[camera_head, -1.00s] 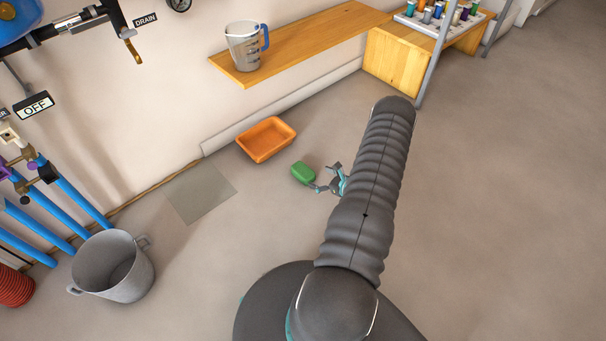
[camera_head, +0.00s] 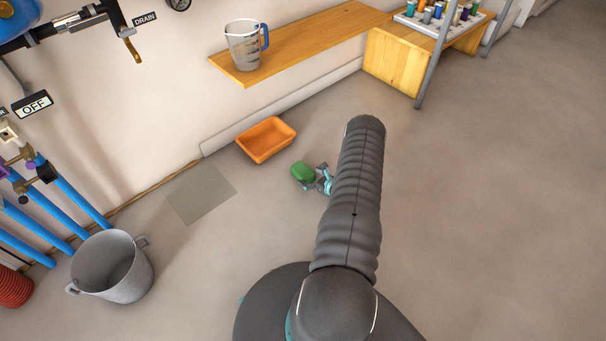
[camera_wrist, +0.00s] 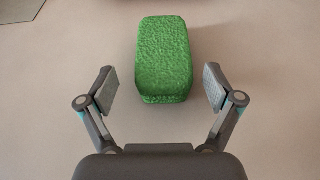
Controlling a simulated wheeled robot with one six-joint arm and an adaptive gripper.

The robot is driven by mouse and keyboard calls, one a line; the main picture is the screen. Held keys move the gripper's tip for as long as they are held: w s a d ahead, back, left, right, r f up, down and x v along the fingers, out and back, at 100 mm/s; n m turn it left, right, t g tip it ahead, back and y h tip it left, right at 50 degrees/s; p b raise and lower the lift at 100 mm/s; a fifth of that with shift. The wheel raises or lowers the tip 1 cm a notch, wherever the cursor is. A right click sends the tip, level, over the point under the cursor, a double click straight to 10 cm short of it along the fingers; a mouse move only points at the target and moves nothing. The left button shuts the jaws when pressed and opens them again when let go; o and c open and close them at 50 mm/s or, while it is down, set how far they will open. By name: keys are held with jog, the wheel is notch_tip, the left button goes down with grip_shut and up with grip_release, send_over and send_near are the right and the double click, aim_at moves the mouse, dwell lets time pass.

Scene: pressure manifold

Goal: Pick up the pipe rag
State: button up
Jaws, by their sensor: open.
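The pipe rag is a green, rough-textured block (camera_head: 303,173) on the floor, just right of and below the orange tray. In the wrist view the green rag (camera_wrist: 163,58) lies ahead, near the middle. My gripper (camera_head: 311,176) is at the rag's right side in the head view. In the wrist view my gripper (camera_wrist: 160,90) is open, with one finger on each side of the rag's near end. Gaps show between both fingers and the rag. My arm hides part of the floor to the right.
An orange tray (camera_head: 266,139) sits on the floor by the wall. A grey mat (camera_head: 200,192) and a metal bucket (camera_head: 113,266) are to the left. A wooden shelf (camera_head: 300,45) holds a measuring jug (camera_head: 243,47). The floor at right is clear.

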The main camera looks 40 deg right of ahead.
aim_at(304, 173)
jog(key=x, duration=0.4)
jog(key=shift+w+d, duration=0.15)
jog(key=shift+d, duration=0.05)
jog(key=c, duration=1.1)
